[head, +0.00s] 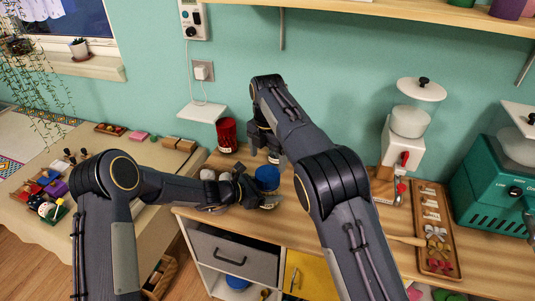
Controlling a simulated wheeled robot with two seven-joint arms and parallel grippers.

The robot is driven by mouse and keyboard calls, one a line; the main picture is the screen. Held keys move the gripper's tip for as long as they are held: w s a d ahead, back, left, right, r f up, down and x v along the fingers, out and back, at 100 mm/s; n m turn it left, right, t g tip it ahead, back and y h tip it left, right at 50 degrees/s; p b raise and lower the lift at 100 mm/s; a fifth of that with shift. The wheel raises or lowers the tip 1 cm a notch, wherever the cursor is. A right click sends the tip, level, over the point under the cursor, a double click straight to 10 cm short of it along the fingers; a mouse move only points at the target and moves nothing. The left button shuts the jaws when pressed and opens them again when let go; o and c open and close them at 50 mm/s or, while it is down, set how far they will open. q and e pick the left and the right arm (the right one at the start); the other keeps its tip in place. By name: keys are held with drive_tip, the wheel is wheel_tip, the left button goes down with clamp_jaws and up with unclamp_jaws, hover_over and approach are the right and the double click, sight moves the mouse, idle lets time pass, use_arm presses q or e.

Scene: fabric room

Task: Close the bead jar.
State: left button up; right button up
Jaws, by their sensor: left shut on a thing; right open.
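A round blue thing (267,177) stands near the front edge of the wooden counter; it looks like the jar or its lid, and I cannot tell which. My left gripper (258,194) reaches in from the left and is shut at its near side, with the fingers partly hidden. My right gripper (269,148) is open, pointing down just behind the blue thing. Its fingertips are small and partly hidden by my arm. Beads are too small to make out, and whether the jar is covered cannot be told.
A red jar (227,135) stands behind and left of the grippers. On the right are a white dispenser (403,138), a wooden tray (438,270) with small bows and a green machine (490,190). Drawers (232,255) lie below the counter (190,198). A lower table (60,155) is left.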

sight(267, 173)
wheel_tip(267, 173, down, 7)
drive_tip(key=shift+f, duration=0.15)
idle(0.4)
drive_tip(key=c, duration=1)
drive_tip(key=m, duration=1)
drive_tip(key=o, duration=1.1)
drive_tip(key=shift+c, duration=0.2)
